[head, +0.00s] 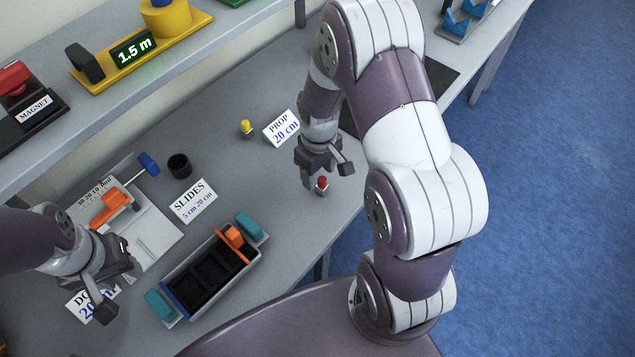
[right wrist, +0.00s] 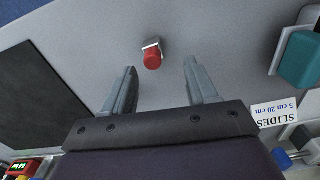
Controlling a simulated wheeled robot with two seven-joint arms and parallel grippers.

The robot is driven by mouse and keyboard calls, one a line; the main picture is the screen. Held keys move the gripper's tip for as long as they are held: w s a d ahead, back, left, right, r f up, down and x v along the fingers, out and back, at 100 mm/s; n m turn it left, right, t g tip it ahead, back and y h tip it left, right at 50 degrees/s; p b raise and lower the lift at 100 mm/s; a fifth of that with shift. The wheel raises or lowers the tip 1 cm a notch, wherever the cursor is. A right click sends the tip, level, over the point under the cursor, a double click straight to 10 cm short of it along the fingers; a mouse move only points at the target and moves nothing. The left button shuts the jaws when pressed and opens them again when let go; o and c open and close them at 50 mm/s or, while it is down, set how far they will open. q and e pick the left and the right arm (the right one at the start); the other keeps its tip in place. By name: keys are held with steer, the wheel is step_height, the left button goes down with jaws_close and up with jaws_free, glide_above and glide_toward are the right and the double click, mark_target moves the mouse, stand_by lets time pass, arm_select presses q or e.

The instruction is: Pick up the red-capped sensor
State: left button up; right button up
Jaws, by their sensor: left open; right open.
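The red-capped sensor (head: 322,184) stands near the front edge of the grey table in the head view, a small grey body with a red cap. In the right wrist view the sensor (right wrist: 152,56) is just beyond the fingertips, roughly midway between them. My right gripper (head: 328,172) is open and empty, right beside the sensor in the head view; its two fingers (right wrist: 160,80) show apart in the wrist view. My left gripper (head: 112,290) is open over the left part of the table, near the white slide board, far from the sensor.
A grey tray (head: 176,318) with dark compartments and teal handles stands left of the sensor. A yellow-capped piece (head: 247,128), a black cup (head: 179,166) and label cards (head: 190,201) are farther back. A dark mat (right wrist: 45,95) lies to one side. Table around the sensor is clear.

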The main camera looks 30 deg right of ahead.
mark_target(322, 179)
steer(key=f, duration=0.2)
steer(key=d+f, duration=0.1)
steer(key=f, duration=0.1)
steer(key=shift+s+d+p, duration=0.1)
steer(key=shift+s+p, duration=0.2)
steer(key=shift+f, duration=0.15)
steer(key=shift+w+a, duration=0.15)
steer(key=shift+a, duration=0.05)
steer(key=shift+w, duration=0.1)
steer(key=shift+c, duration=0.7)
steer(key=shift+d, duration=0.15)
jaws_close()
arm_select(q)
steer(key=shift+s+d+r, duration=0.35)
steer(key=shift+d+r, duration=0.15)
steer(key=shift+r, duration=0.05)
steer(key=shift+a, duration=0.1)
